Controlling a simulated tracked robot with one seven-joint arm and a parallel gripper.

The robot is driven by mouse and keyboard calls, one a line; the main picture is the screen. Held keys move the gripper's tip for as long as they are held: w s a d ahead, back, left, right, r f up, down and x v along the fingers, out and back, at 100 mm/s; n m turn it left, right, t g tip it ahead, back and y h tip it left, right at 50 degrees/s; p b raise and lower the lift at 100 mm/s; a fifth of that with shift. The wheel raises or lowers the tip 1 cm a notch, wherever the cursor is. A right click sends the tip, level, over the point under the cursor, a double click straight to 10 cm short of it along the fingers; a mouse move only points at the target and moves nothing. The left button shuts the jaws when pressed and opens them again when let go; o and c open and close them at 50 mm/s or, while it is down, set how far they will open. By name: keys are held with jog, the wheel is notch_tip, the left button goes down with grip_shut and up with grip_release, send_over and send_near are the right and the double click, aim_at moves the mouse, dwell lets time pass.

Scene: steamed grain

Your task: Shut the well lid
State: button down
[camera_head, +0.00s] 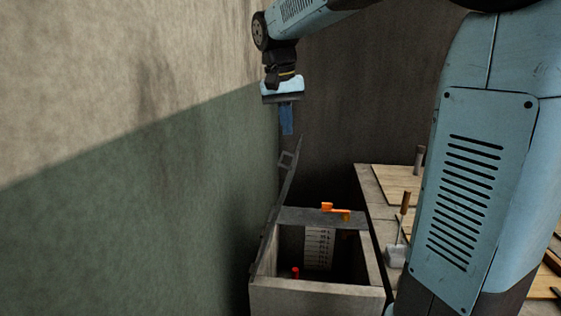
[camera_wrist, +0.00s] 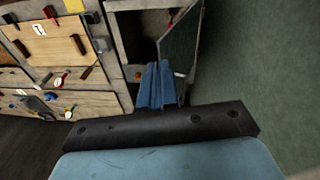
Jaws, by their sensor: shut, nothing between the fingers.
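The well (camera_head: 318,297) is a concrete box with an open top, low in the middle of the head view. In the wrist view the lid (camera_wrist: 181,42) is a dark panel to the right of the well opening (camera_wrist: 133,35). My gripper (camera_head: 287,132) is shut and empty, pointing down above the lid's upper end in the head view. In the wrist view its blue fingers (camera_wrist: 155,84) are together and overlap the lid's lower edge in the picture; contact cannot be told.
An orange fitting (camera_head: 335,211) sits on the well's far rim. A white gauge board (camera_head: 319,247) and a red piece (camera_head: 295,272) are inside. Wooden boards and tools crowd the counter (camera_head: 366,187) on the right. A green and beige wall (camera_head: 190,200) stands close on the left.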

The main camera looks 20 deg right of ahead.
jog(key=w+a+f+m+g, duration=0.15)
jog(key=w+a, duration=0.25)
jog(key=w, duration=0.4)
jog(key=shift+h, duration=0.5)
jog(key=shift+s+d+f, duration=0.35)
jog(key=shift+d+f, duration=0.6)
jog(key=shift+f, duration=0.8)
jog(key=shift+s+d+f, duration=0.3)
jog(key=shift+d+f, duration=0.6)
jog(key=shift+f, duration=0.85)
jog(key=shift+s+d+f, duration=0.35)
jog(key=shift+d+f, duration=0.6)
jog(key=shift+f, duration=0.8)
